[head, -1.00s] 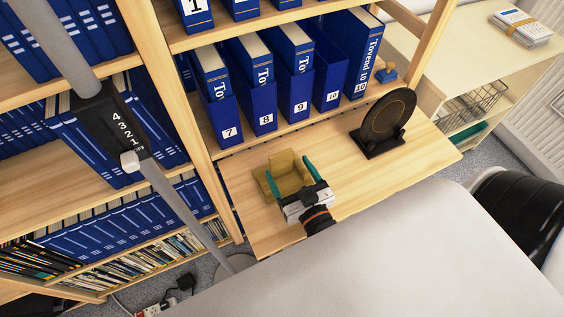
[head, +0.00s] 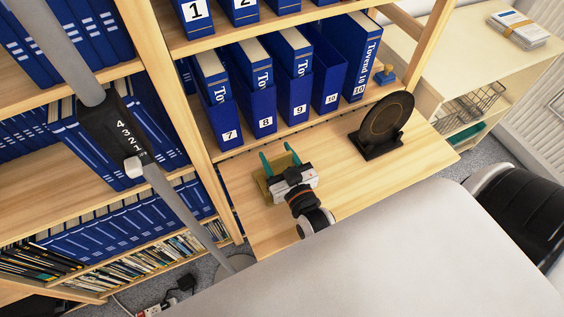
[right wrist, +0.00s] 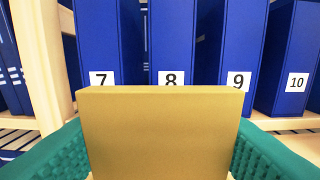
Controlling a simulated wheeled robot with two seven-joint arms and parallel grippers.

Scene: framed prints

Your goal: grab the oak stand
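The oak stand (head: 261,187) is a small yellow-brown piece on the pale wooden shelf board, below the blue binders. My right gripper (head: 278,157) reaches over it in the head view, its green fingers on either side, and its body hides most of the stand. In the right wrist view, the stand's flat upright panel (right wrist: 160,135) fills the space between the green fingers (right wrist: 160,150), which sit close against its two side edges. The gripper looks shut on it. The stand appears to rest on the board. My left gripper is not in view.
A dark round plate on a black stand (head: 382,125) stands to the right on the same board (head: 345,185). Numbered blue binders (head: 262,110) line the shelf behind. A wooden post (head: 165,90) rises at left. The board between the two stands is clear.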

